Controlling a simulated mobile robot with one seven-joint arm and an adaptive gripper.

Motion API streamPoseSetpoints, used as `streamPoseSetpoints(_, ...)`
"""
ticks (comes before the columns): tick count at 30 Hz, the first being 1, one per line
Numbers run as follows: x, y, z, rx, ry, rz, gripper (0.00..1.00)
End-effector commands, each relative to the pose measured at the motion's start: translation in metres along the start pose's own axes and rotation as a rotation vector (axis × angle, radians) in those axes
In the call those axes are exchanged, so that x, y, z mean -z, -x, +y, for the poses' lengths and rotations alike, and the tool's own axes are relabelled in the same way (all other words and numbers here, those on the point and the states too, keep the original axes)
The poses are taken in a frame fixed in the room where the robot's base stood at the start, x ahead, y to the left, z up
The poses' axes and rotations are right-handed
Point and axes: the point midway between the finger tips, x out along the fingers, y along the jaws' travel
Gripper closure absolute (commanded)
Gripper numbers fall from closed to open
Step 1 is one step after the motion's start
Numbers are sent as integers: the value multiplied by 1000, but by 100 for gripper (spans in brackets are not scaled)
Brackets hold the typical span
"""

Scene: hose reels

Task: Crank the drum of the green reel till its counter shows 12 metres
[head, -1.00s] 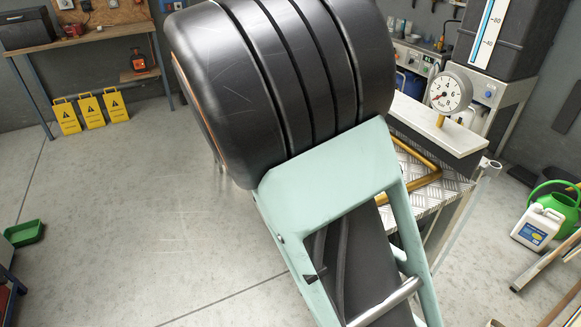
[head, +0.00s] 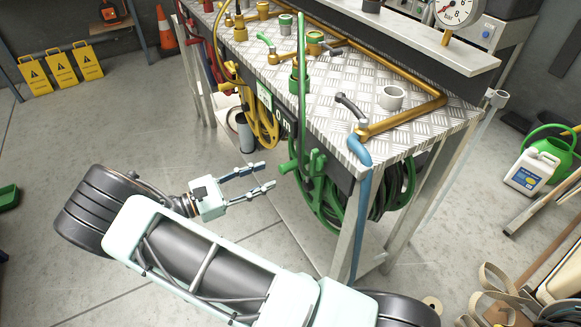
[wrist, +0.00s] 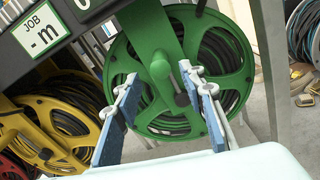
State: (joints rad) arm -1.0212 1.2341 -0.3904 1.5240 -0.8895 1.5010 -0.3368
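The green reel (head: 322,205) hangs under the bench's front edge, with dark hose on it. Its green crank (head: 315,165) has a handle (head: 289,167) sticking out toward my gripper. In the wrist view the reel (wrist: 205,62) fills the middle, its crank arm and handle (wrist: 182,99) facing me. The counter (head: 283,120) seems to read 0 m.
A yellow reel (head: 262,122) and a red reel (wrist: 12,166) hang left of the green one. The bench (head: 440,112) carries pipes and valves, with a blue pipe (head: 362,200) down its front corner.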

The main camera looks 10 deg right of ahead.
Motion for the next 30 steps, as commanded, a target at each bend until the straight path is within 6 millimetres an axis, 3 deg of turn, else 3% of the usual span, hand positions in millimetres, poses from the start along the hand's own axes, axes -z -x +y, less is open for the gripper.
streamPoseSetpoints(5, 4, -7, 0, -14, 8, -16, 63)
streamPoseSetpoints(21, 3, -97, 0, -10, 7, -13, 63)
streamPoseSetpoints(30, 2, -108, 1, -12, 7, -13, 63)
